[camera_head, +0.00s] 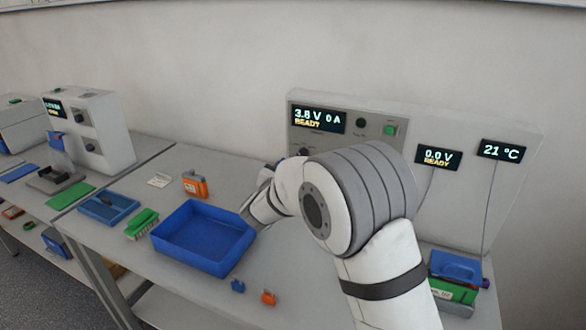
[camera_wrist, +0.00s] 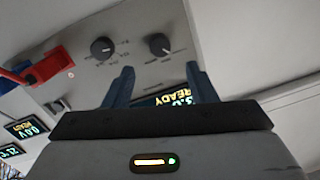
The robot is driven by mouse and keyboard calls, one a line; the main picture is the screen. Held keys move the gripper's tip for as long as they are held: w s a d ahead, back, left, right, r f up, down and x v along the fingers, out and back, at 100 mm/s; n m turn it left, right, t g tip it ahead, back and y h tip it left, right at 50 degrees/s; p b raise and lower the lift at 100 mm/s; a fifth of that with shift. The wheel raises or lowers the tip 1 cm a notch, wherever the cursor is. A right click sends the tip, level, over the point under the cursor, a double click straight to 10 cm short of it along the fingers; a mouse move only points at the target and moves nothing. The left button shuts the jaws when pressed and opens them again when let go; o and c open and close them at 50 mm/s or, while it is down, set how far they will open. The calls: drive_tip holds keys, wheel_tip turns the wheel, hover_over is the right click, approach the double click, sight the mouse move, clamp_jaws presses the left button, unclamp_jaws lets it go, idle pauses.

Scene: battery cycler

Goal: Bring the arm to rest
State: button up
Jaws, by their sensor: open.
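My arm reaches over the bench in the head view, with its large white elbow in front of the cycler. My gripper shows in the wrist view (camera_wrist: 160,78), its two dark fingers apart with nothing between them. It faces the battery cycler's panel (camera_wrist: 135,60), which has two black knobs and a READY display that appears inverted. In the head view the cycler (camera_head: 410,122) stands against the wall and reads 3.8 V, 0 A, READY. Whether the fingers touch the panel cannot be told. The arm hides the panel's lower part in the head view.
A blue tray (camera_head: 203,238) stands left of my arm. An orange battery (camera_head: 195,184) is behind it, and small blue and orange pieces (camera_head: 268,297) lie in front. A green and blue stack (camera_head: 455,275) is at right. Red and blue connectors (camera_wrist: 45,68) show in the wrist view.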

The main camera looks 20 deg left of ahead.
drive_tip(key=shift+r, duration=0.1)
drive_tip(key=s+d+r+n+g+y, duration=0.2)
drive_tip(key=s+d+r+g+y, duration=0.15)
drive_tip(key=d, duration=0.45)
drive_tip(key=s+d+r+n+g+y, duration=0.2)
drive_tip(key=s+d+r, duration=0.15)
drive_tip(key=d, duration=0.45)
drive_tip(key=s+d+f+g+h, duration=0.1)
drive_tip(key=s+d+f+g, duration=0.1)
drive_tip(key=s+d, duration=0.4)
drive_tip(key=s+d+f+g+h, duration=0.2)
drive_tip(key=s+d, duration=0.5)
drive_tip(key=s, duration=0.6)
drive_tip(key=s+d+f+g+h, duration=0.1)
drive_tip(key=s+d+f+g, duration=0.2)
drive_tip(key=s+d, duration=0.4)
drive_tip(key=s+g, duration=0.1)
drive_tip(key=s, duration=0.2)
drive_tip(key=shift+f+g, duration=0.15)
drive_tip(key=shift+g, duration=0.2)
